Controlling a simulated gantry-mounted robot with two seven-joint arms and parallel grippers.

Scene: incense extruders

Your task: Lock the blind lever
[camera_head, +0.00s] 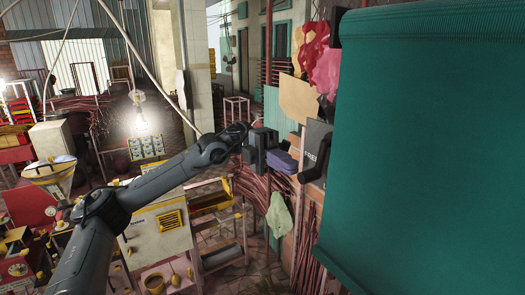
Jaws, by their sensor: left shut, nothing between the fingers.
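A large green blind (425,140) hangs on the right side of the view. Left of its edge is a black lever unit (316,148) with white lettering that seems to read "FREE"; its dark arm slants down to the left. My left arm reaches in from the lower left. My left gripper (251,126) is shut and empty, left of the lever unit and apart from it. The gripper is small and dark here, so its fingers are hard to make out. My right gripper is not in view.
A dark box (258,149) and a purple item (282,162) sit just beside my left gripper, between it and the lever unit. A pale green cloth (279,214) hangs below. A tan sheet (298,98) is above. A yellow-trimmed cabinet (158,238) stands under my arm.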

